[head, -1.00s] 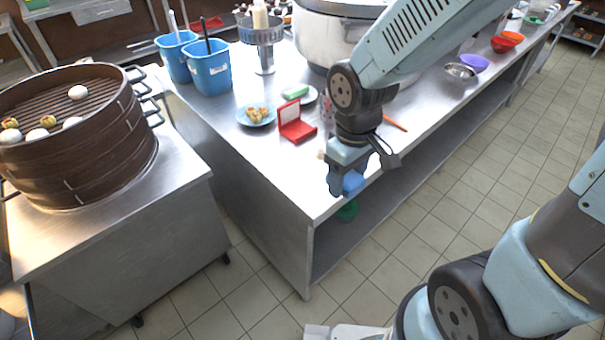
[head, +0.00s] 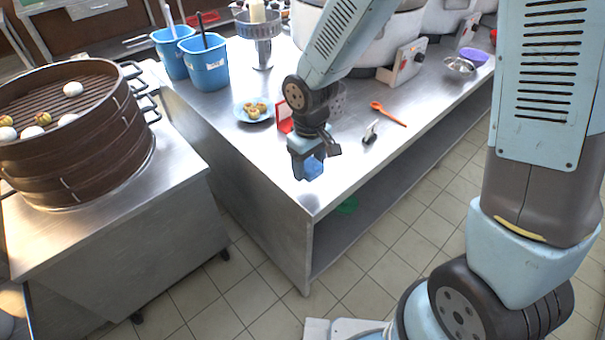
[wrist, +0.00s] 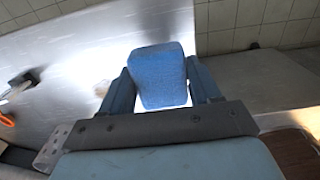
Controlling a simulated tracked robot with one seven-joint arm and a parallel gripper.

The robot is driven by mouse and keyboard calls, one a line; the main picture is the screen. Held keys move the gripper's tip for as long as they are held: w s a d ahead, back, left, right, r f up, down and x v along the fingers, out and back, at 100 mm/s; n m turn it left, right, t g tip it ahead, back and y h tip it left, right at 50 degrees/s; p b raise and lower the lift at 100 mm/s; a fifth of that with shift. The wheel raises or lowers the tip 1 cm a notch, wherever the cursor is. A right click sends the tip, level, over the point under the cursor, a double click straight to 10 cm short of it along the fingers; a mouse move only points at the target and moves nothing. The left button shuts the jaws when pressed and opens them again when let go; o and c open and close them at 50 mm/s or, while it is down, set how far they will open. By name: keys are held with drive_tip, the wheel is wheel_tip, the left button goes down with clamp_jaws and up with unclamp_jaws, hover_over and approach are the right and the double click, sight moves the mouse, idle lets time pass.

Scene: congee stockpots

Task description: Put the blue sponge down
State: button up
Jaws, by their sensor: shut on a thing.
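The blue sponge (wrist: 160,76) is between the fingers of my gripper (wrist: 160,92) in the wrist view, and my gripper is shut on it. In the head view the sponge (head: 313,167) shows below my gripper (head: 308,172), over the front corner of the steel table (head: 250,165). The wrist view shows the bare tabletop (wrist: 100,50) around and beyond the sponge. I cannot tell whether the sponge touches the table.
A plate of dumplings (head: 254,110) and a red box (head: 284,115) lie behind my gripper. A small grey-handled item (head: 370,132) and an orange spoon (head: 388,113) lie to its right. The brown steamer (head: 80,130) stands on a separate counter at left. The table's front corner is clear.

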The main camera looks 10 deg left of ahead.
sight(305, 184)
drive_tip(key=shift+w+a+f, duration=0.35)
drive_tip(key=shift+f, duration=0.3)
drive_tip(key=shift+w+a+f, duration=0.3)
drive_tip(key=shift+a+f, duration=0.05)
drive_tip(key=shift+f, duration=0.25)
wheel_tip(305, 184, down, 3)
drive_tip(key=shift+w+f, duration=0.1)
drive_tip(key=shift+f, duration=0.05)
drive_tip(key=shift+f, duration=0.35)
drive_tip(key=shift+s+d+f, duration=0.1)
drive_tip(key=shift+s+f, duration=0.1)
drive_tip(key=shift+s, duration=0.05)
drive_tip(key=o, duration=1.1)
drive_tip(key=shift+w+r, duration=0.15)
drive_tip(key=shift+r, duration=0.35)
drive_tip(key=r, duration=1.2)
drive_tip(key=shift+w+a+r, duration=0.1)
drive_tip(key=shift+w+a, duration=0.05)
drive_tip(key=shift+a, duration=0.05)
